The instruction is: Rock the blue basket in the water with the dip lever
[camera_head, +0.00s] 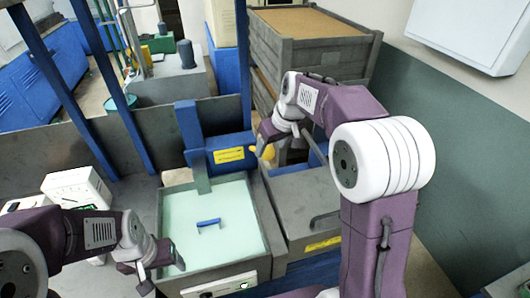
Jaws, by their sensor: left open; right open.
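The water basin (181,205) holds pale green water. A small blue part (208,223), probably the basket's handle, shows above the surface; the rest of the basket is hidden. Behind the basin is a blue mechanism (213,145) with a yellow label and an upright blue arm (188,124). A yellow knob (266,152), apparently the dip lever's end, is at its right. My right gripper (270,137) is open just above the knob; I cannot tell whether they touch. My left gripper (160,270) is open and empty by the basin's front left edge.
A grey bin (300,190) with a handle stands right of the basin. A large grey crate (340,48) rises behind my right arm. A white device (77,190) sits left of the basin. Blue posts (108,80) stand behind the bench.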

